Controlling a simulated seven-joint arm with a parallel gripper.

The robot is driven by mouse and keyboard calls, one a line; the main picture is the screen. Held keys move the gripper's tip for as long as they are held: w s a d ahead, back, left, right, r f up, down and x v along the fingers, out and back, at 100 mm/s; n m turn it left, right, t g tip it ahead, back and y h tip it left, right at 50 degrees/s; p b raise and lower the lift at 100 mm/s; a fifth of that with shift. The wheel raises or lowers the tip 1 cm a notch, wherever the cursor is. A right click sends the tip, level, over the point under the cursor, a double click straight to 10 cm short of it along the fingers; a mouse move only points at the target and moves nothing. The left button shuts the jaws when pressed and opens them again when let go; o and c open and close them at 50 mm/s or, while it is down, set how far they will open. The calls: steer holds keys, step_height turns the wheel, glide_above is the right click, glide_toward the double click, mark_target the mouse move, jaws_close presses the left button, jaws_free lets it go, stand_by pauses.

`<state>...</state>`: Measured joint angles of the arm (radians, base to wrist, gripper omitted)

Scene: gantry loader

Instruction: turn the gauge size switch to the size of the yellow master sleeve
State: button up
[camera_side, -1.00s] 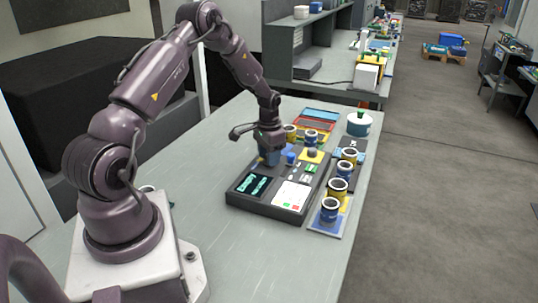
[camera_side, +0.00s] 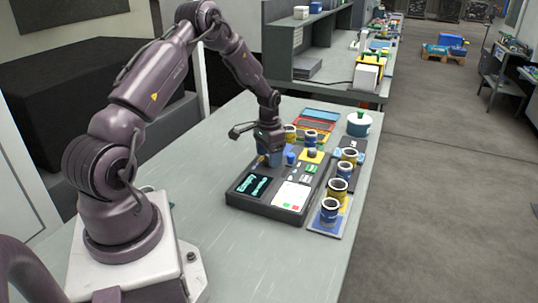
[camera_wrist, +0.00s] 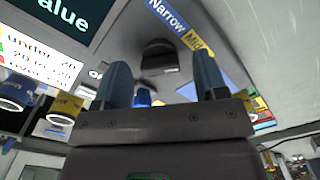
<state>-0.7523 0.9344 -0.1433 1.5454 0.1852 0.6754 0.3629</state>
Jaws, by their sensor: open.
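In the wrist view the gauge size switch, a dark knob (camera_wrist: 158,55), sits on the grey panel beside a blue "Narrow" label (camera_wrist: 168,18) and a partly cut-off yellow label (camera_wrist: 196,42). Which label the knob points to is not clear. My gripper (camera_wrist: 163,75) is open, its two blue fingers apart, with the knob showing between and beyond them. In the side view my gripper (camera_side: 268,158) is low over the far left of the gauge box (camera_side: 262,207) and hides the switch. A yellow sleeve (camera_side: 338,187) stands in the row on the right; another yellow one shows in the wrist view (camera_wrist: 65,108).
A blue sleeve (camera_side: 330,211) stands nearest in the right-hand row. A small blue knob (camera_side: 291,158) is right of my gripper. A screen (camera_side: 252,185) and a white card (camera_side: 291,195) lie on the box. A white and teal tub (camera_side: 359,124) stands behind.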

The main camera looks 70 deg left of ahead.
step_height(320, 180, up, 13)
stand_by(0.3)
steer(key=shift+f, duration=0.15)
steer(key=s+d+r+t, duration=0.2)
steer(key=s+d+r, duration=0.3)
steer(key=d, duration=0.4)
steer(key=s+d+r+m+t, duration=0.1)
steer(key=s+d+r, duration=0.5)
steer(key=d, duration=0.3)
steer(key=s+d+r+t, duration=0.2)
steer(key=s+d+r, duration=0.3)
steer(key=d, duration=0.5)
steer(key=shift+s+r+m+t, duration=0.3)
steer(key=shift+s+m, duration=0.1)
steer(key=shift+s, duration=0.25)
